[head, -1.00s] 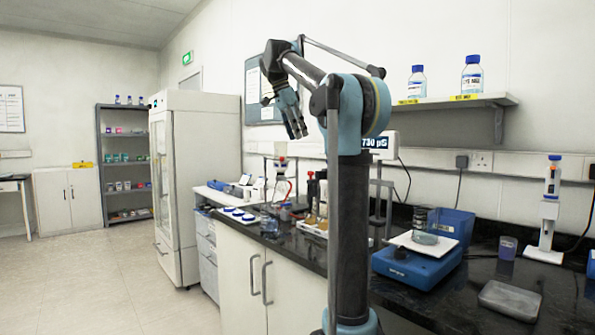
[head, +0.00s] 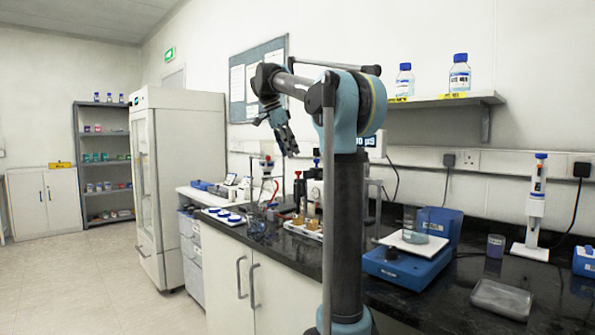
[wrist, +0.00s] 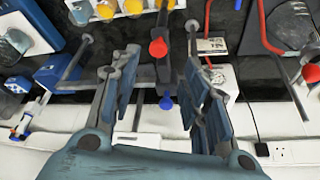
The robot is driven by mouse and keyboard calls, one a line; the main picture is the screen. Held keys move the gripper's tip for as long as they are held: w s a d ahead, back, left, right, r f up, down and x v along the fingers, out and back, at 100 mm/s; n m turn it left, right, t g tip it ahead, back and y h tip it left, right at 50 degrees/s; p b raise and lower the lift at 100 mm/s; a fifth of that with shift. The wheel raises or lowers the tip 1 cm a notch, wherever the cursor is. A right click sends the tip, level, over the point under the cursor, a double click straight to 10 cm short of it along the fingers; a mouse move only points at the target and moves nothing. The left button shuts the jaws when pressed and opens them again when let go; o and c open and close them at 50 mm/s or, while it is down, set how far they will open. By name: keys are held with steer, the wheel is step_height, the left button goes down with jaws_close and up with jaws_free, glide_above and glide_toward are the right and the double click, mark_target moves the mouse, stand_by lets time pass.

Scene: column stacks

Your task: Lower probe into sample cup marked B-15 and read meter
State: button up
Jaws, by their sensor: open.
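My gripper (head: 287,146) hangs above the far part of the counter, fingers pointing down, open and empty. In the wrist view the open fingers (wrist: 158,78) frame a dark stand part with a red knob (wrist: 158,47) and a blue-tipped piece (wrist: 166,102) below it; I cannot tell whether either is the probe. Cups of amber liquid (head: 312,228) stand in a white tray below my gripper. Their orange contents also show at the top of the wrist view (wrist: 131,6). No B-15 mark is legible. A meter-like display (head: 380,146) is partly hidden behind my arm, its reading cut off.
A blue stirrer-like base (head: 400,268) carries a white plate and a beaker (head: 414,224). A grey tray (head: 502,298) and a pipette stand (head: 536,210) are at right. Blue-lidded dishes (head: 222,213) lie left. A wall shelf (head: 447,98) holds bottles. The floor at left is clear.

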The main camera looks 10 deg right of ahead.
steer(key=x, duration=0.7)
steer(key=shift+d+f, duration=0.2)
steer(key=shift+f, duration=0.1)
steer(key=shift+c, duration=0.4)
